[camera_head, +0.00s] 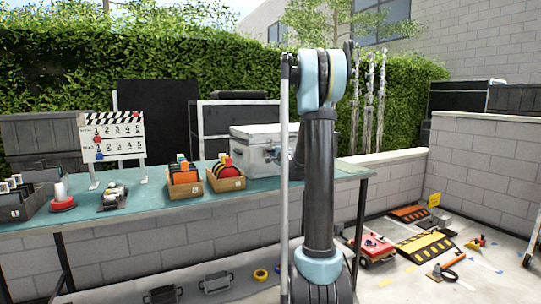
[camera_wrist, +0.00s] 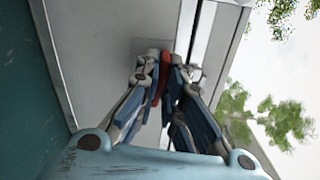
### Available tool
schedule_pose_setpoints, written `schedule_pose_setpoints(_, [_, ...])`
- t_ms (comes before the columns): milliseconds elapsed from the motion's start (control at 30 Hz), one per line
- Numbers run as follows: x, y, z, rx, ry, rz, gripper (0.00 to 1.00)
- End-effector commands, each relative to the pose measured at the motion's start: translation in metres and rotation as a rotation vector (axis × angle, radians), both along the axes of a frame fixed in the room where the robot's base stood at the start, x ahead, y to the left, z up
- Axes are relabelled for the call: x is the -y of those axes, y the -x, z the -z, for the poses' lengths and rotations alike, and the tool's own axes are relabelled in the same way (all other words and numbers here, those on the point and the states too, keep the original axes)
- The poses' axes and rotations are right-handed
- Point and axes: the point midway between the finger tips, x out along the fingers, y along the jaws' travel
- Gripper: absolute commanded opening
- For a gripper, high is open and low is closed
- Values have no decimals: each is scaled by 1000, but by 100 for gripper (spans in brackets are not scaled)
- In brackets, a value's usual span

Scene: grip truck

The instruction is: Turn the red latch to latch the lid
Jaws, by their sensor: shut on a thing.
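A grey metal case (camera_head: 255,133) stands at the right part of the teal table; my arm covers its right side. In the wrist view the case's grey side (camera_wrist: 88,40) fills the upper left, turned on its side, with a dark seam between body and lid. The red latch (camera_wrist: 166,58) sits on a plate by this seam. My gripper (camera_wrist: 168,80) is shut on the red latch, with the fingers on either side of it. The fingers hide part of the latch, so its exact angle is hard to tell.
The teal table (camera_head: 135,205) also holds two wooden boxes of coloured items (camera_head: 184,180), a clapperboard (camera_head: 111,137), a red-based object (camera_head: 62,198) and a dark bin (camera_head: 20,200). Ramps (camera_head: 427,246) and a red wheeled box (camera_head: 370,247) lie on the ground at right.

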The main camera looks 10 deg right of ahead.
Motion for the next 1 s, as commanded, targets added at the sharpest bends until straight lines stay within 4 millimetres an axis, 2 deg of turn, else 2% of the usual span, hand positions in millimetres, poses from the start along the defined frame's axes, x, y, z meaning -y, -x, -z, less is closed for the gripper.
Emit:
schedule_pose_setpoints(300, [-3, 2, 3, 37, 118, -7, 0])
schedule_pose_setpoints(833, [-3, 2, 3, 45, 144, -7, 0])
schedule_pose_setpoints(900, [-3, 2, 3, 45, 143, -6, 20])
schedule_pose_setpoints(933, [-3, 2, 3, 45, 143, -6, 27])
schedule_pose_setpoints(1000, [-3, 2, 2, 45, 142, -5, 28])
